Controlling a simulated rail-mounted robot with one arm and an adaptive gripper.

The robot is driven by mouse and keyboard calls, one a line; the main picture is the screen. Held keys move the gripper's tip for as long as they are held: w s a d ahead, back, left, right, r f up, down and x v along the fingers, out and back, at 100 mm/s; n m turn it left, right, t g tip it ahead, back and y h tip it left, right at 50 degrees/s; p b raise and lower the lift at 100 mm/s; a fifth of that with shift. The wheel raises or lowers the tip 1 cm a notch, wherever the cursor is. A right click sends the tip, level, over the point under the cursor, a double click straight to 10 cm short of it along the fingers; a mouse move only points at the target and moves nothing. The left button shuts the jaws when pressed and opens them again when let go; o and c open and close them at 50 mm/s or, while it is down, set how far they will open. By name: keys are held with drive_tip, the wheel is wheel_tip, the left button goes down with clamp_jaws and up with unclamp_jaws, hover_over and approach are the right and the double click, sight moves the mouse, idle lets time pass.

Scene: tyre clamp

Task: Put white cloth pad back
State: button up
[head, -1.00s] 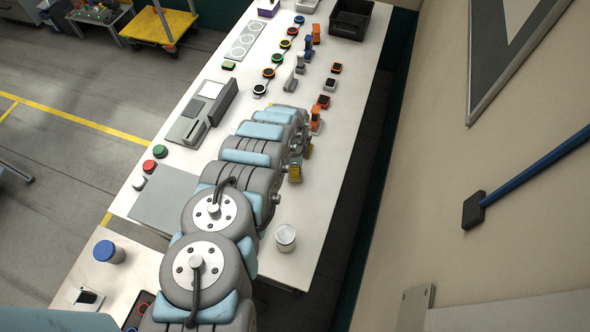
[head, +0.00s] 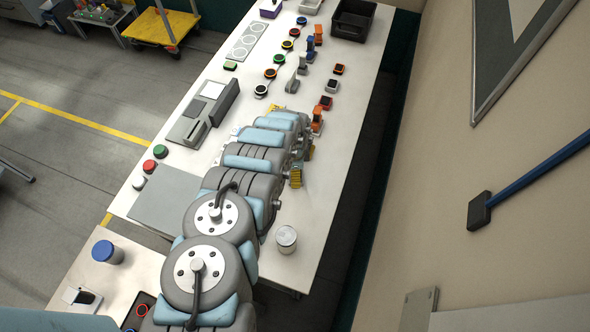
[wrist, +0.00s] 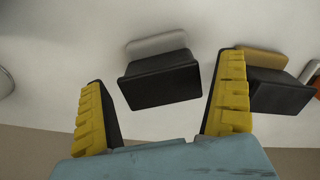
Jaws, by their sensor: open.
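In the wrist view a dark block with a pale grey-white back part (wrist: 157,43) lies ahead between my fingers; it may be the white cloth pad, but I cannot tell for sure. My gripper (wrist: 163,80) is open, its yellow ribbed fingers on either side of this block, with nothing visibly clamped. Whether the fingertips touch it is unclear. In the head view a small white-and-black block (head: 332,86) stands on the table, right of my arm. Most of my gripper is hidden by my arm there; yellow finger parts (head: 296,178) show at the arm's right side.
A similar dark block with a tan-yellow back (wrist: 264,60) sits close beside the right finger. Red-and-black (head: 325,102) and orange-and-black (head: 338,69) blocks stand on the white table (head: 325,190). A jar (head: 286,239) stands near its right edge.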

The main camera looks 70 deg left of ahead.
drive_tip(key=shift+w+a+r+b, duration=0.1)
drive_tip(key=shift+r+b, duration=0.35)
drive_tip(key=shift+r, duration=1.75)
wheel_tip(320, 180, up, 8)
drive_tip(key=shift+f+b, duration=0.15)
drive_tip(key=shift+b, duration=0.3)
drive_tip(key=shift+f, duration=0.1)
drive_tip(key=shift+f+p, duration=0.6)
drive_tip(key=shift+f, duration=3.95)
drive_tip(key=shift+r, duration=0.25)
